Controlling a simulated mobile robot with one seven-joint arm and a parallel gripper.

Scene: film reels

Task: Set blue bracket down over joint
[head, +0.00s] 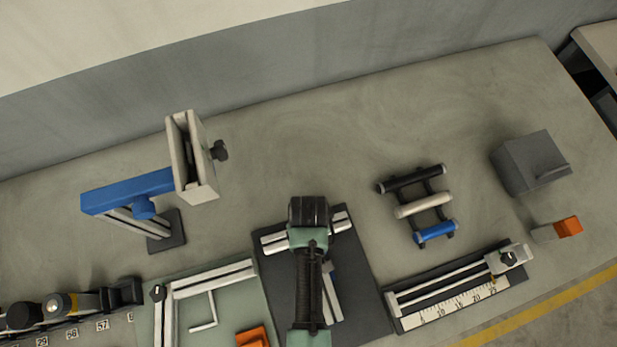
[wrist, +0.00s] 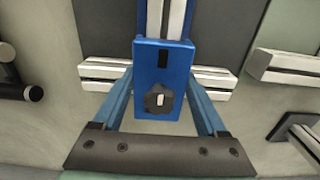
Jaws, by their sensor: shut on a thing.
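In the wrist view the blue bracket (wrist: 178,55), a box with a black knob on its face, sits between the two fingers of my gripper (wrist: 163,78). My gripper is shut on it. A silver rail (wrist: 164,14) runs up from behind the bracket's far end, and a crosswise silver rail (wrist: 215,77) shows on both sides of it. The bracket hides where these rails meet, the joint. I cannot tell whether it touches them. In the head view my gripper (head: 309,212) is over the crosswise rail (head: 274,240) on a dark board (head: 358,275); my arm hides the bracket there.
A blue-armed stand with an upright pale frame (head: 190,160) is at left. A small rack of rollers (head: 424,207), a grey block (head: 530,162) and a scaled rail (head: 462,300) are at right. A green board with a rail frame (head: 212,275) lies left of the dark board.

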